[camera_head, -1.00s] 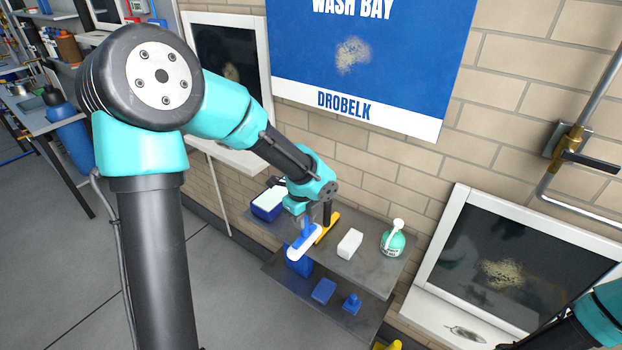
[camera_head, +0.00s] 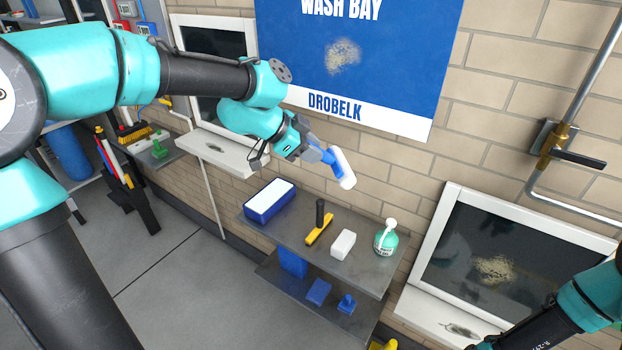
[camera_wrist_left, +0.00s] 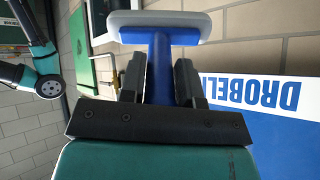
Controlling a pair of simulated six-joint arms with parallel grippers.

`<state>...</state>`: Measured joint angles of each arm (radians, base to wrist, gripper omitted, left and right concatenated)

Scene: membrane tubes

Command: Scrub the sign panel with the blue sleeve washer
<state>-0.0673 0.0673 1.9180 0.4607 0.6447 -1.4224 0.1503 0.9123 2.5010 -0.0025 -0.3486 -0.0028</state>
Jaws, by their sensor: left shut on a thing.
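The blue sign panel (camera_head: 395,65) hangs on the brick wall, with a tan dirt patch (camera_head: 343,56) near its middle. It also shows upside down in the left wrist view (camera_wrist_left: 260,140). My left gripper (camera_head: 318,150) is shut on the blue handle of the sleeve washer (camera_head: 343,168), which has a white sleeve head. In the left wrist view the washer (camera_wrist_left: 160,60) stands between the two fingers, its head beyond the fingertips. The washer is in the air, below the panel's lower edge and apart from it. My right arm shows at the lower right; its gripper is out of view.
The grey shelf (camera_head: 285,232) below holds a blue tub with white top (camera_head: 269,200), a yellow squeegee (camera_head: 320,226), a white block (camera_head: 343,244) and a spray bottle (camera_head: 386,238). Dirty windows (camera_head: 490,262) flank the shelf. A pipe valve (camera_head: 555,142) is at the right.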

